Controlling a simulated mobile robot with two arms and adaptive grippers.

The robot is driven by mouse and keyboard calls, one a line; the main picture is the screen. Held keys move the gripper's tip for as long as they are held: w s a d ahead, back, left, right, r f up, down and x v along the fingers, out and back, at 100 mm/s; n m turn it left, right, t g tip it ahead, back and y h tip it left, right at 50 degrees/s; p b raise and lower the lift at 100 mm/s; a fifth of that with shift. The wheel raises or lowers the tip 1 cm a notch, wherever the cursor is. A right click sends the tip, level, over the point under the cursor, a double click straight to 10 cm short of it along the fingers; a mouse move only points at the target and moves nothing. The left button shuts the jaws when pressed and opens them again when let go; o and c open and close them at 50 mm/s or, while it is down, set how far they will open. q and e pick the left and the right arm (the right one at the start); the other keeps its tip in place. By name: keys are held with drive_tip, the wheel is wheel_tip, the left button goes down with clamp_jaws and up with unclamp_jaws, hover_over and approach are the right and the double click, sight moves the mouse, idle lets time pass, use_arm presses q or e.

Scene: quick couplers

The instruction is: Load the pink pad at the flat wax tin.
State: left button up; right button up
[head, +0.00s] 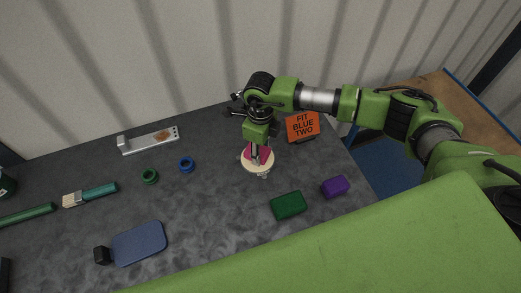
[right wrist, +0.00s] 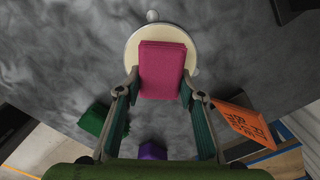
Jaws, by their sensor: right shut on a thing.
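The pink pad (right wrist: 163,68) is between the two fingers of my right gripper (right wrist: 161,84), which is shut on it. In the head view the pad (head: 265,156) is partly hidden by the gripper (head: 255,152), which points down. The flat wax tin, a round cream disc (head: 257,169), lies directly under the pad; its rim (right wrist: 133,46) shows around the pad in the right wrist view. I cannot tell whether the pad touches the tin's top. My left gripper is not in view.
Green (head: 288,205) and purple (head: 335,187) blocks lie in front of the tin. An orange sign reading "FIT BLUE TWO" (head: 302,126) stands behind right. Green (head: 149,176) and blue (head: 187,165) rings, a metal bracket (head: 150,140), a brush (head: 92,194) and a blue paddle (head: 139,243) lie left.

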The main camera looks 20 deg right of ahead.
sight(261, 151)
drive_tip(key=shift+f+b, duration=0.4)
drive_tip(key=shift+b, duration=0.05)
idle(1.5)
drive_tip(key=shift+r+p, duration=2.1)
drive_tip(key=shift+r, duration=1.45)
